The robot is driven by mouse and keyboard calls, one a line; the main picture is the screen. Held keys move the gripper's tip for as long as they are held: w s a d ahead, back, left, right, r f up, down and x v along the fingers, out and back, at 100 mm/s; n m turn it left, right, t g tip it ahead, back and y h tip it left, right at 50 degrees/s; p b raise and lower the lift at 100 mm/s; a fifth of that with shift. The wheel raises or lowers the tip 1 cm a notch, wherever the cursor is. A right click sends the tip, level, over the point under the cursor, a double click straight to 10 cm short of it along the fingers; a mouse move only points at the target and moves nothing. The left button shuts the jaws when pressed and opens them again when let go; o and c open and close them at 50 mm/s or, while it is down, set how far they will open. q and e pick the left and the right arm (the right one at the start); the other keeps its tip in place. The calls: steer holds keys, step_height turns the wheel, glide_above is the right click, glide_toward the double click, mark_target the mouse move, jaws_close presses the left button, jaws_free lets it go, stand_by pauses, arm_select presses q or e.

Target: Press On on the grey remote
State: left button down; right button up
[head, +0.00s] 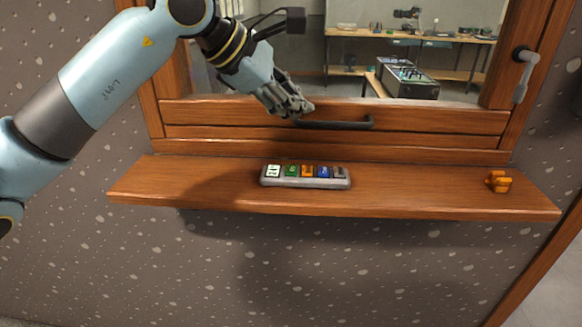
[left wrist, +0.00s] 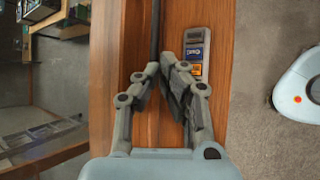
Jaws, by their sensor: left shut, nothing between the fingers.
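The grey remote (head: 305,182) lies on the wooden window sill, with a row of coloured buttons: white, green, orange, blue and a dark one at the right end. The button lettering is too small to read surely in the head view. My left gripper (head: 302,110) is shut and empty, above and behind the remote, close in the picture to the dark window handle. In the left wrist view the remote (left wrist: 196,47) shows past the fingertips (left wrist: 168,58), with its blue button visible and part of it hidden by a finger. My right gripper is not in view.
The wooden sill (head: 420,195) is clear on both sides of the remote, except for a small orange object (head: 498,181) at its right end. A dark bar handle (head: 340,124) runs along the window frame behind. A grey latch (head: 525,70) sits at the right.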

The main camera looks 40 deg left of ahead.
arm_select(q)
steer(key=shift+a+f, duration=0.1)
steer(key=shift+a, duration=0.05)
steer(key=b, duration=0.4)
glide_above(293, 171)
step_height(293, 171, down, 8)
steer(key=shift+r, duration=0.1)
steer(key=shift+f+b, duration=0.5)
steer(key=shift+b, duration=0.25)
stand_by(0.6)
steer(key=shift+f+b, duration=0.35)
steer(key=shift+b, duration=0.3)
